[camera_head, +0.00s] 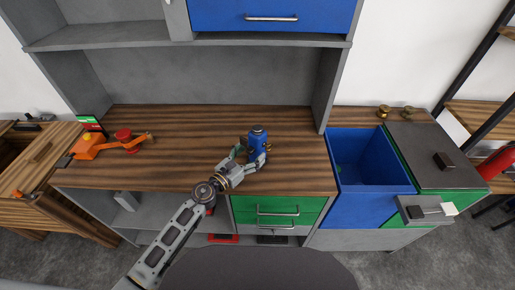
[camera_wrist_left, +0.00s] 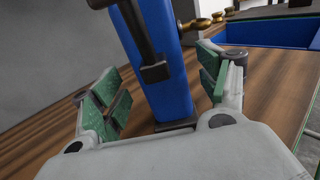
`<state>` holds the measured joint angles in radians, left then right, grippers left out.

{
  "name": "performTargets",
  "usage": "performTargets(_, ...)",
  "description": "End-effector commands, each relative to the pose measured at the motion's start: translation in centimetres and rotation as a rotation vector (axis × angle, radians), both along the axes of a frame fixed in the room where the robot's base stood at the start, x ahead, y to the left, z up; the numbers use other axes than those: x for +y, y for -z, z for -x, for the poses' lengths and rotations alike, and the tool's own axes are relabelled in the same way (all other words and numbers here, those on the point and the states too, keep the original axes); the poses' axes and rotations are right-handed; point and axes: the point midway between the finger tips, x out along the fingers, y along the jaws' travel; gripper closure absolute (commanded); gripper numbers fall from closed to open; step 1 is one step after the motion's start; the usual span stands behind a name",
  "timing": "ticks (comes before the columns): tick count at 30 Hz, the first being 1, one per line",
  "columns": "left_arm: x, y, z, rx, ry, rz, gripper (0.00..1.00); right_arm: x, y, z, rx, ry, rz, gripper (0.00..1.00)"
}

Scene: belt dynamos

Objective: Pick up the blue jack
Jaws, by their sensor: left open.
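The blue jack (camera_head: 258,141) stands upright on the brown wooden worktop (camera_head: 190,160), near its front right part. In the left wrist view the jack's blue body (camera_wrist_left: 173,85), with a dark rod and bracket on its side, rises between the finger pads. My left gripper (camera_head: 251,154) is at the jack from the front, its fingers to either side. In the wrist view the left gripper (camera_wrist_left: 160,92) is open, with green pads apart from the body and a gap visible on each side. The jack's top is cut off in the wrist view. My right gripper does not show.
An orange tool with a red part (camera_head: 123,135) lies on the left of the worktop. A blue open bin (camera_head: 370,160) is right of the worktop. Small brass items (camera_head: 384,111) stand behind it. A shelf (camera_head: 190,42) overhangs the back. The worktop's middle is clear.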

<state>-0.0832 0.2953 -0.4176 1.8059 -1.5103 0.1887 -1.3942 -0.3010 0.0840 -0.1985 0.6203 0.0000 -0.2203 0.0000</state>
Motion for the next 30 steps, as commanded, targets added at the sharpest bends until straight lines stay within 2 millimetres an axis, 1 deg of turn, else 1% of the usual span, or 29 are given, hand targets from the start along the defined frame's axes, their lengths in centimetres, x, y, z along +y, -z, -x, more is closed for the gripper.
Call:
performTargets(12,-2.2,0.1,-2.9,0.001,-0.001,-0.001,0.25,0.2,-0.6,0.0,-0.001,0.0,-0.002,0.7)
performTargets(21,-2.5,0.2,-3.2,0.001,0.0,-0.002,0.25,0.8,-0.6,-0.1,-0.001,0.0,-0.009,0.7)
performTargets(30,-2.5,0.2,-3.2,0.002,0.0,-0.001,0.25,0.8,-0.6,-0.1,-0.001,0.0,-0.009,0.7)
